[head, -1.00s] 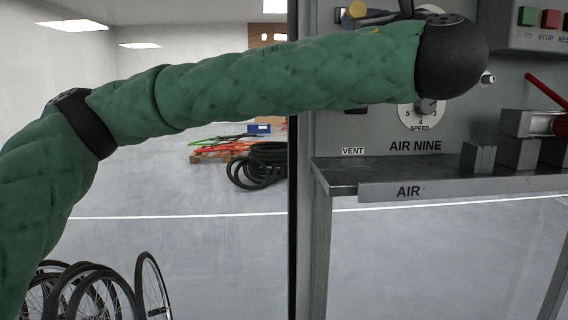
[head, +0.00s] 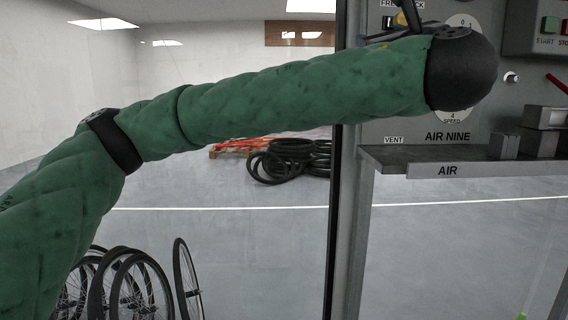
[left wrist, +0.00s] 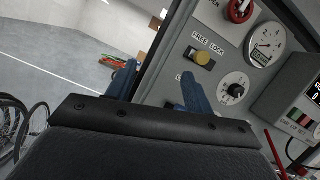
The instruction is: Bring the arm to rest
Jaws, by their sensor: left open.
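My left arm, in a green quilted sleeve, spans the head view from the lower left to a black rounded joint at the upper right, in front of the AIR NINE panel (head: 400,128). My left gripper (left wrist: 158,80) shows in the left wrist view as two blue fingers spread apart with nothing between them. The right finger appears just below the yellow FREE LOCK knob (left wrist: 204,59); I cannot tell the gap in depth. In the head view the gripper is mostly hidden behind the arm's end. My right gripper is in neither view.
A grey shelf marked AIR (head: 490,168) juts from the panel under the arm's end. A speed dial (left wrist: 236,90) and a gauge (left wrist: 265,45) sit on the panel. Bicycle wheels (head: 140,288) stand at lower left. Black tyres (head: 290,160) lie farther back. The middle floor is clear.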

